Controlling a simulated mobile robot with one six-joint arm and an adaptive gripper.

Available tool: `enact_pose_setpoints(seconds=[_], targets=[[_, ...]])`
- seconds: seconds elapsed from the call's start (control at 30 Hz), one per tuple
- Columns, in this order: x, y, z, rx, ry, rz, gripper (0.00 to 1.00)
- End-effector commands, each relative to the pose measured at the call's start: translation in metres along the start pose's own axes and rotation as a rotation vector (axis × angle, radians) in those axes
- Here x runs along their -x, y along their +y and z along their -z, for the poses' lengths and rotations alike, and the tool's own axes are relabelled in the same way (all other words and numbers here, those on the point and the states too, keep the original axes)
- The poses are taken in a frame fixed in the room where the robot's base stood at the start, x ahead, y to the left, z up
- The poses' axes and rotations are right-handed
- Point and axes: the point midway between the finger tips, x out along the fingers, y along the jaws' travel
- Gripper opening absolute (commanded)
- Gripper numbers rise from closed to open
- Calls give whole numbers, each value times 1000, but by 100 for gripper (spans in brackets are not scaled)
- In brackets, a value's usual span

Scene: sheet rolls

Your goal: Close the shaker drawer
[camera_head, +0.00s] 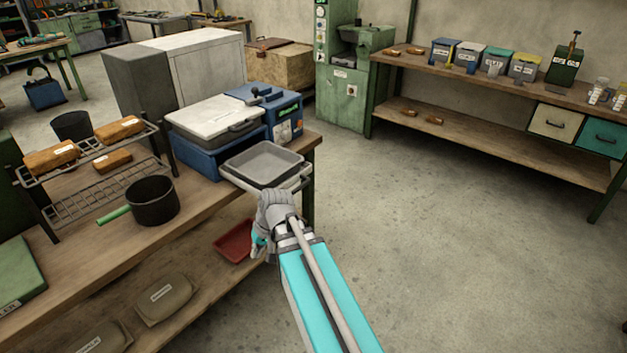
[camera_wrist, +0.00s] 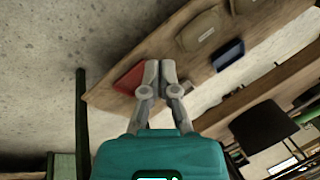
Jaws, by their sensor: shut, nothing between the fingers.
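A grey tray-like drawer (camera_head: 264,163) juts out in front of a blue machine (camera_head: 276,112) at the right end of the left bench. A pale rail or handle (camera_head: 297,181) runs along its near side. I take this to be the shaker drawer; no readable label confirms it. My gripper (camera_wrist: 160,66) is shut and empty in the wrist view, its fingertips together. In the head view my wrist is just in front of and below the drawer, near the bench edge, and hides the fingers. I cannot tell whether it touches the drawer. The wrist view does not clearly show the drawer.
A blue box with a white lid (camera_head: 216,117) stands left of the drawer. A black pot (camera_head: 152,201) and a wire rack (camera_head: 95,187) are on the bench. A red tray (camera_head: 236,243) lies on the lower shelf. Open floor (camera_head: 430,240) spreads to the right.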

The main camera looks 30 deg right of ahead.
Motion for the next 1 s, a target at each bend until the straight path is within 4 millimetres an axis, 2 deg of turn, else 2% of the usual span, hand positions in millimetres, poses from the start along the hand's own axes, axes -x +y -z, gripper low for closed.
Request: enact_pose_setpoints(seconds=[0.03, 0.17, 0.47, 0.77, 1.0], targets=[[-6, 11, 11, -32, 24, 44, 0], [-6, 28, 32, -104, 86, 161, 0], [10, 79, 80, -272, 253, 421, 0], [44, 150, 120, -435, 451, 670, 0], [83, 222, 140, -558, 627, 862, 0]])
